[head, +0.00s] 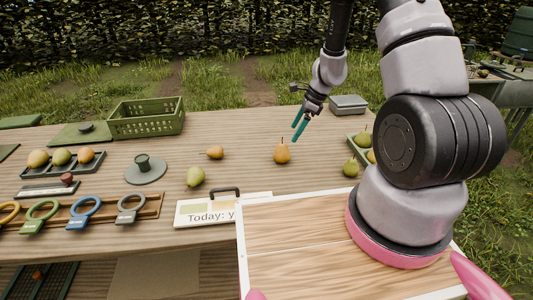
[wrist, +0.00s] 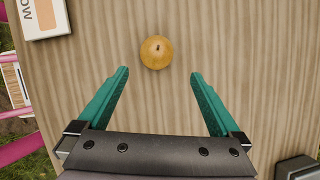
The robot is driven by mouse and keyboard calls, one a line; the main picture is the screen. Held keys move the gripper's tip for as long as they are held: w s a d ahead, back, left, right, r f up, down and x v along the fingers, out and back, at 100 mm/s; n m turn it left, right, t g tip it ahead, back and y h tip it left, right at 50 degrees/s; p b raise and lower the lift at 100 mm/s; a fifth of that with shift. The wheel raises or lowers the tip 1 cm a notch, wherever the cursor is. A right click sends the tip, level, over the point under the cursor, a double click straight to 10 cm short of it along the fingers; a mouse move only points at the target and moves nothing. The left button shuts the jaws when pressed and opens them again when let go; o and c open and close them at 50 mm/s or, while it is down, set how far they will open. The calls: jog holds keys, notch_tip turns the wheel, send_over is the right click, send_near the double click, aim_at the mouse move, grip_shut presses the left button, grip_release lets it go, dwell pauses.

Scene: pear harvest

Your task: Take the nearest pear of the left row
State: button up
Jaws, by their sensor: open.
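My gripper (head: 299,128) is open and empty above the table, with teal fingers pointing down. An orange-brown pear (head: 282,154) stands on the table just below and left of the fingertips in the head view. In the wrist view an orange fruit (wrist: 157,52), seen from above, lies just beyond the gap between the open fingers (wrist: 159,74). A green pear (head: 195,177) and a small orange fruit (head: 215,152) lie further left. A dark tray (head: 30,173) at the far left holds a row with a yellowish pear (head: 37,158), a green fruit (head: 61,156) and an orange one (head: 86,155).
A green crate (head: 147,124) stands at the back left. A green tray (head: 360,142) with several fruits is at right, partly hidden by my arm. A "Today" sign (head: 208,212) and a rack of coloured rings (head: 150,207) are at the front. A grey box (head: 348,104) sits behind.

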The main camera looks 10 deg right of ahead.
aim_at(282, 153)
jog(key=x, duration=0.6)
jog(key=shift+a+f, duration=0.1)
jog(key=shift+s+x, duration=0.15)
jog(key=shift+x, duration=1.3)
jog(key=shift+s+x, duration=0.15)
jog(key=shift+x, duration=1.3)
jog(key=c, duration=1.4)
